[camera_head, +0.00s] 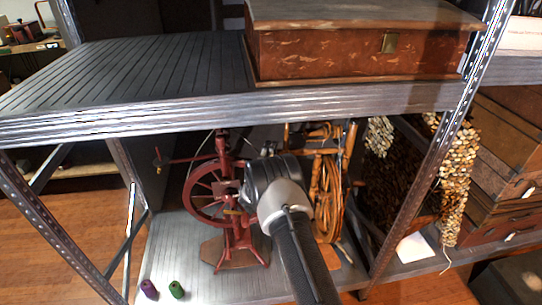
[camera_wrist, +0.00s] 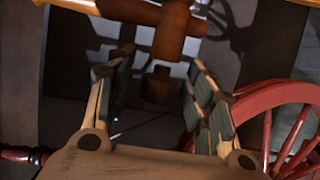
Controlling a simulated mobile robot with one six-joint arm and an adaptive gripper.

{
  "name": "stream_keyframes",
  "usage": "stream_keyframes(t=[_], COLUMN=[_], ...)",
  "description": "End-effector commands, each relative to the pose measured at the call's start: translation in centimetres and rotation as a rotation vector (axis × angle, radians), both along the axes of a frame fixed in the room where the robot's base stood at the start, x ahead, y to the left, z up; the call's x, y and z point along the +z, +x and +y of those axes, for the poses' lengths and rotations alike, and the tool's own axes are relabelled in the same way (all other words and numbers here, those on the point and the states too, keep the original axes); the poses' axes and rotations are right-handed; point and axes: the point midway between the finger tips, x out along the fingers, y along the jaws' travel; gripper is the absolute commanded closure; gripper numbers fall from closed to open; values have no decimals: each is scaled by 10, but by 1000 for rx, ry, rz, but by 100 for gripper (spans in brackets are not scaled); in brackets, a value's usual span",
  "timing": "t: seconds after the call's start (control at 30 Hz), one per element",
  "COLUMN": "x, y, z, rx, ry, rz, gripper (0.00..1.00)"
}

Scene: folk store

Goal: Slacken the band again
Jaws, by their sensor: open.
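A red spinning wheel (camera_head: 218,195) stands on the lower shelf. A light wooden spinning wheel (camera_head: 328,190) stands to its right, partly behind my arm. My gripper (camera_wrist: 158,70) is open, with both fingers showing in the wrist view. A small brown wooden knob (camera_wrist: 158,86) shows in the gap between the fingers; I cannot tell whether they touch it. A turned wooden part (camera_wrist: 170,30) crosses above the fingertips. The red wheel's rim and spokes (camera_wrist: 285,118) are right of the fingers. In the head view my fingers are hidden. I cannot make out the band.
The upper shelf (camera_head: 130,75) with a brown wooden chest (camera_head: 360,52) is over the work area. A metal post (camera_head: 430,150) stands at right. Purple (camera_head: 149,289) and green (camera_head: 176,289) spools stand at the lower shelf's front left. Bead-like strings (camera_head: 455,170) hang at right.

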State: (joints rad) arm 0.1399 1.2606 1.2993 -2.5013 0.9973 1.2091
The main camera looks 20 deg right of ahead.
Motion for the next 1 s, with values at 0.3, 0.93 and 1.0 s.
stream_keyframes(t=[0.3,0.93,1.0], x=[1,1,1], y=[1,1,1], z=[-1,-1,-1], rx=[0,0,0], ry=[-1,0,1], rz=[-1,-1,1], gripper=[53,96,97])
